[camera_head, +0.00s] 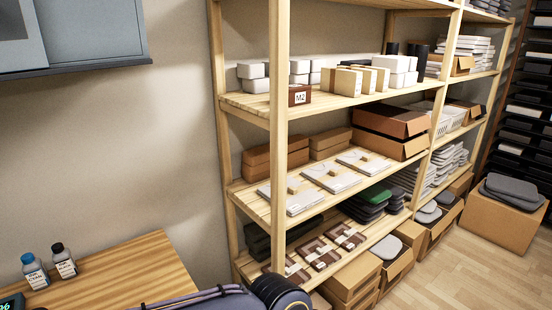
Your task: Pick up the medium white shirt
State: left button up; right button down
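Three flat white folded packs lie in a row on the middle shelf and look like folded shirts: a near one (297,201), a middle one (332,180) and a far one (364,161). Small tan blocks or tags sit on or beside them. I cannot read any size, so I cannot tell which is the medium white shirt. Neither of my grippers is in view. Part of a dark arm link of mine shows at the bottom edge, well below and left of the packs.
A wooden shelf rack (276,130) has uprights in front of the shelves. Brown boxes (270,158) stand behind the packs; an open carton (392,130) is at their right. Dark brown packs (320,252) lie below. A wooden table (120,272) holds two bottles (64,262).

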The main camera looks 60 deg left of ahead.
aim_at(370, 166)
jog(key=u, duration=1.7)
jog(key=i+l+u, duration=0.15)
jog(key=u, duration=0.25)
jog(key=i+l+u, duration=0.1)
jog(key=u, duration=0.3)
jog(key=l+u, duration=0.35)
jog(key=i+l+u, duration=0.1)
jog(key=u, duration=0.3)
jog(key=l+u, duration=0.2)
jog(key=l, duration=0.5)
jog(key=i+l+u, duration=0.15)
jog(key=l, duration=0.55)
jog(key=k+l+u, duration=0.2)
jog(key=l, duration=0.45)
jog(key=l+u, duration=0.2)
jog(key=l, duration=0.55)
jog(key=k+l+u, duration=0.15)
jog(key=l, duration=0.5)
jog(key=k+l, duration=0.1)
jog(key=l, duration=1.2)
jog(key=k, duration=0.05)
